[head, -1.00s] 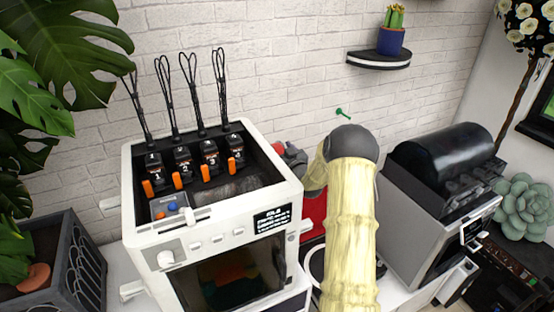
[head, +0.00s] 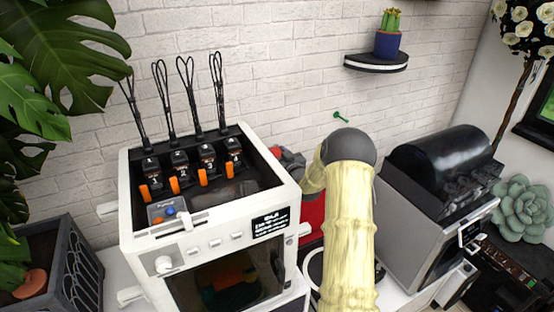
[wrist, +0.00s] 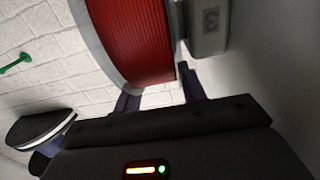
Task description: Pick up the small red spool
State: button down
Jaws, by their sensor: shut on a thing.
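The red spool (wrist: 135,40), with a pale grey rim, fills the upper middle of the wrist view, close up. My gripper (wrist: 160,94) is shut on it, its two dark fingers at the spool's lower edge. Part of the spool runs out of the frame. In the head view my pale arm hides most of the grasp. A red surface (head: 312,214) shows between the white printer and my arm, and I cannot tell whether it is this spool.
The white printer (head: 205,235) stands left of my arm, with black looped holders on top. A grey machine with a black dome (head: 440,160) stands at right. The wall shelf (head: 376,62) holds a cactus pot (head: 388,42). A green peg (head: 340,116) is on the brick wall.

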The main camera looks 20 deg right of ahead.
jog(key=shift+r, duration=0.1)
jog(key=shift+r+b, duration=0.55)
jog(key=shift+b, duration=0.1)
jog(key=d+b, duration=0.4)
jog(key=d, duration=1.4)
jog(key=shift+w+r+b, duration=0.15)
jog(key=shift+w+b, duration=0.2)
